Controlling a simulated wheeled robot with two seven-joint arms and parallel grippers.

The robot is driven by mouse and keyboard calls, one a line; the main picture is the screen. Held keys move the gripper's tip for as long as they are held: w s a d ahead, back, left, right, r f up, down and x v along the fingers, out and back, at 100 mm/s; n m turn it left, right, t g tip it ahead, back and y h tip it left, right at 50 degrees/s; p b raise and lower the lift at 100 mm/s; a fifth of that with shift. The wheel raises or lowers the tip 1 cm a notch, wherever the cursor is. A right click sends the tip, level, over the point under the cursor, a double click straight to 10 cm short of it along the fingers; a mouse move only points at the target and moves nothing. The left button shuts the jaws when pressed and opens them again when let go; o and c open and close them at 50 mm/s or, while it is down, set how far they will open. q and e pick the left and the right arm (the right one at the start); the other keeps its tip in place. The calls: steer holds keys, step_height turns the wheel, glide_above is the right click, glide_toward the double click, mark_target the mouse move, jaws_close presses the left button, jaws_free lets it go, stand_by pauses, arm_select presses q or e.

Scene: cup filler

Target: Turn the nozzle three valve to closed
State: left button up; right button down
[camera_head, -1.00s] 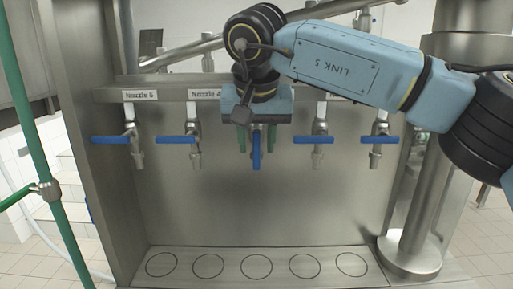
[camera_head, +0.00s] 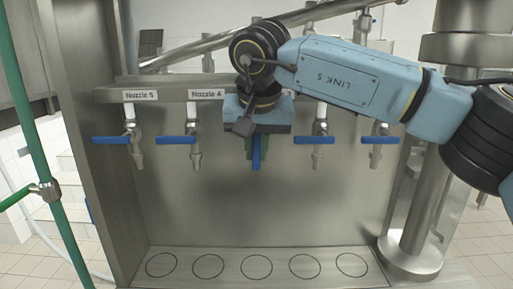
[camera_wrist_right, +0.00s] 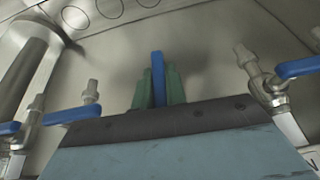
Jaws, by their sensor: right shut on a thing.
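The nozzle three valve is the middle one in the row; its label is hidden behind my arm. Its blue handle (camera_head: 257,152) points out toward me and down, unlike the sideways handles beside it. My right gripper (camera_head: 254,155) has its green fingers shut on this handle, one on each side. In the right wrist view the blue handle (camera_wrist_right: 158,72) stands between the two green fingers (camera_wrist_right: 158,88). The valve body and its spout are hidden behind the gripper. My left gripper is not in view.
The Nozzle 4 handle (camera_head: 176,140) and Nozzle 5 handle (camera_head: 111,140) lie sideways on the left. Two more sideways handles (camera_head: 314,140) (camera_head: 380,140) are on the right. The tray (camera_head: 232,254) below is empty. A green pipe (camera_head: 38,150) stands at far left.

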steer(key=shift+f+m+y+b, duration=0.25)
steer(key=shift+y+b, duration=0.35)
steer(key=shift+y, duration=0.5)
steer(key=shift+a+r+y+b, duration=0.15)
steer(key=shift+y+b, duration=0.15)
steer(key=shift+y, duration=0.2)
steer(key=shift+a+r+y, duration=0.1)
steer(key=shift+r+y, duration=0.05)
steer(key=shift+y, duration=0.15)
steer(key=c, duration=1.4)
jaws_free()
steer(key=shift+c, duration=0.2)
steer(key=v, duration=1.3)
steer(key=shift+r, duration=0.25)
